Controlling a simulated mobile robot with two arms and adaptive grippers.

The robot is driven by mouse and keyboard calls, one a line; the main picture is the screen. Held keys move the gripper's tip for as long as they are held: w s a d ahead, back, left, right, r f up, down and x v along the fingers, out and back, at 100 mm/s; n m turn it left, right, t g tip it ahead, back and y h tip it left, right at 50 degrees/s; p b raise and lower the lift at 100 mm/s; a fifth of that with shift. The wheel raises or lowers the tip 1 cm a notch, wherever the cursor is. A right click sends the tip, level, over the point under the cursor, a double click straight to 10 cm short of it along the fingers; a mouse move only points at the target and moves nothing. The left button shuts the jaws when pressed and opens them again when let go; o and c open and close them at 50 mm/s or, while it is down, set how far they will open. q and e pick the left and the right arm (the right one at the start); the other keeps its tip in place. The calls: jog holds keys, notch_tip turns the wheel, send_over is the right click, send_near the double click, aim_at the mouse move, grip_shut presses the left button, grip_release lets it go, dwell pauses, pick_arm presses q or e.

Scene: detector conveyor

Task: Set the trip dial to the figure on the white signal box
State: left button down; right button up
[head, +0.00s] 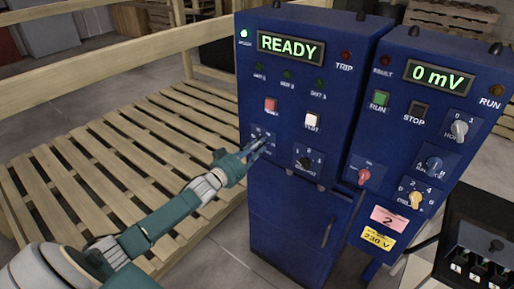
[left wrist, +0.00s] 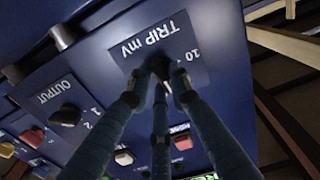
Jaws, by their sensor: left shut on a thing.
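The trip dial (left wrist: 158,66) is on a dark plate lettered "TRIP mV" in the left wrist view, which shows the panel upside down. A "10" shows on its scale; the other figures and the pointer are hidden by my fingers. My left gripper (left wrist: 160,92) is shut on the dial, its three dark fingers around the knob. In the head view my left gripper (head: 256,148) is at the dial plate (head: 263,133), low on the left of the blue cabinet (head: 290,220). I cannot make out a white signal box in either view. My right gripper is not in view.
The cabinet's display (head: 291,47) reads "READY". An output knob (head: 304,162) sits right of the trip dial. A second blue cabinet (head: 400,130) has a display (head: 438,76) reading "0 mV". A dark switch box (head: 485,225) stands at lower right. Wooden pallets (head: 130,150) lie left.

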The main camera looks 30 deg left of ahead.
pick_arm(q)
jog(key=shift+a+f+m+b, duration=0.1)
jog(key=shift+m+b, duration=0.9)
jog(key=shift+m, duration=2.15)
jog(key=shift+a+f+m+b, duration=0.15)
jog(key=shift+m+b, duration=0.85)
jog(key=shift+m, duration=2.1)
jog(key=shift+f+m+b, duration=0.1)
jog(key=shift+m+b, duration=0.9)
jog(key=shift+m, duration=2.15)
jog(key=c, duration=1.6)
grip_release()
jog(key=shift+o, duration=0.2)
